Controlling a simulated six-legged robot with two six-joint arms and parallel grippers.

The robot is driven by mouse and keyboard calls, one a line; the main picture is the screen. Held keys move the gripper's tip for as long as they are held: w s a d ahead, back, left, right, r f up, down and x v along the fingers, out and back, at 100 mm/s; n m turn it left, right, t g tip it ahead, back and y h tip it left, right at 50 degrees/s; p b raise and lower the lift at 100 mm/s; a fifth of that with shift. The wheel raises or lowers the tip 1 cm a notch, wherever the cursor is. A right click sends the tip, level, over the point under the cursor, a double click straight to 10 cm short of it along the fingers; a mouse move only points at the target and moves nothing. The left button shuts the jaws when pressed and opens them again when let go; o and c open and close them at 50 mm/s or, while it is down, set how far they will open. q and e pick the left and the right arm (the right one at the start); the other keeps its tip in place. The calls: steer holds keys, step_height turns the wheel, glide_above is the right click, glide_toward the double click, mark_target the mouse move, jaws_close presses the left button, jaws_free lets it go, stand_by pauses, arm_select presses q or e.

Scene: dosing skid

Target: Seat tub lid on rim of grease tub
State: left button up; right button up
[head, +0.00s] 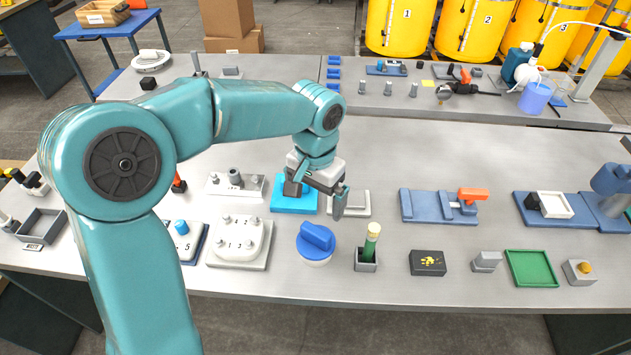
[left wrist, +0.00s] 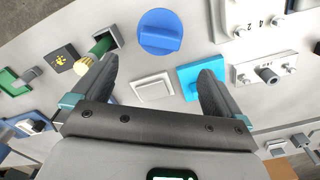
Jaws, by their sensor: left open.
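The blue tub lid (head: 316,238), a round disc with a raised bar handle, rests on top of the white grease tub (head: 316,262) near the front middle of the table. White shows below the lid's front edge; whether it sits evenly on the rim I cannot tell. The lid also shows in the left wrist view (left wrist: 160,33), beyond the fingertips. My left gripper (head: 317,194) is open and empty, behind the lid, over the bright blue plate (head: 294,206) and the pale square plate (head: 358,204). Its two spread fingers show in the left wrist view (left wrist: 158,76).
A green cylinder with a yellow top (head: 371,240) stands in a grey holder right of the tub. A white numbered block (head: 240,238) lies to its left. A black box (head: 427,263) and green tray (head: 531,268) lie further right.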

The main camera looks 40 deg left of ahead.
arm_select(q)
step_height(320, 180, up, 4)
stand_by(0.8)
